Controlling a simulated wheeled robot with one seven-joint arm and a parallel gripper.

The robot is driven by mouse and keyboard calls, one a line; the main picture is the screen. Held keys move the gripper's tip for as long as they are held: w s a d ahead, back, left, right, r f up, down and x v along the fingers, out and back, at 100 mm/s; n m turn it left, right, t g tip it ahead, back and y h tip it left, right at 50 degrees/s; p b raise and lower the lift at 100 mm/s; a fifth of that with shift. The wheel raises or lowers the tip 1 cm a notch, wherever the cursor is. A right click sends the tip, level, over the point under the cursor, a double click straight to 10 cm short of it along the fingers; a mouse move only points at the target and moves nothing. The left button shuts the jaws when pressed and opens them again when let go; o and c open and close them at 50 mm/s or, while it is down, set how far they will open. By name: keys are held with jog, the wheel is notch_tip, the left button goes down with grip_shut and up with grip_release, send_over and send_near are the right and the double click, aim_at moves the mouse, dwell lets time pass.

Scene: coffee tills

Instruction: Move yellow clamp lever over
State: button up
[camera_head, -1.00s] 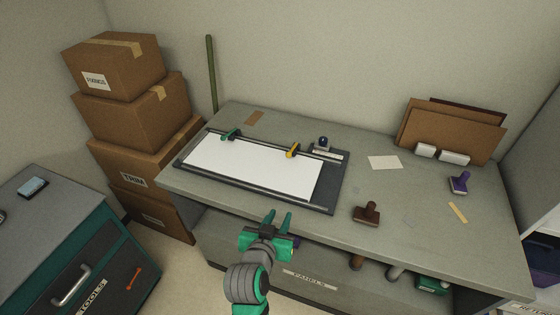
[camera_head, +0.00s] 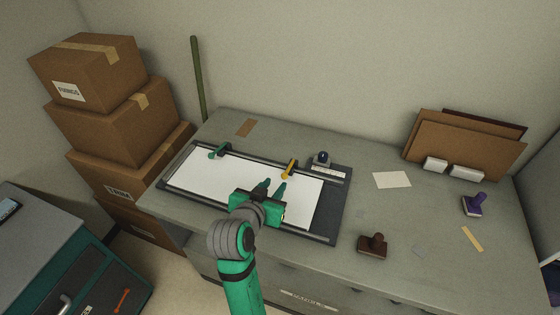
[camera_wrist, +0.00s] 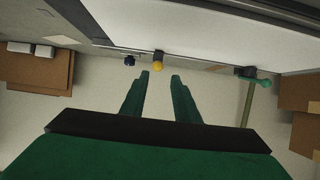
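The yellow clamp lever (camera_head: 290,167) stands on the far edge of the board (camera_head: 336,222), right of its middle. It also shows in the wrist view as a yellow knob (camera_wrist: 158,67) just beyond my fingertips. A green clamp lever (camera_head: 219,150) sits farther left on the same edge, and shows in the wrist view (camera_wrist: 252,77). My gripper (camera_head: 273,187) is over the white sheet (camera_head: 205,176), in front of the yellow lever and apart from it. Its two fingers (camera_wrist: 161,74) are parted with nothing between them.
A dark blue knob (camera_head: 322,158) stands right of the yellow lever. A brown stamp (camera_head: 373,245), a purple stamp (camera_head: 474,204) and a paper card (camera_head: 392,180) lie on the right of the bench. Stacked boxes (camera_head: 108,130) stand at the left.

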aim_at(283, 177)
jog(key=shift+x, duration=0.8)
jog(key=x, duration=0.6)
jog(key=shift+s+d, duration=0.15)
jog(key=shift+d, duration=0.05)
jog(key=shift+c, duration=0.3)
jog(key=c, duration=0.5)
jog(key=shift+r, duration=0.15)
jog(key=shift+w+d+r, duration=0.1)
jog(key=shift+w+r, duration=0.2)
jog(key=shift+r, duration=0.35)
jog(key=shift+w+d+r, duration=0.1)
jog(key=shift+w+r, duration=0.15)
jog(key=shift+r, duration=0.45)
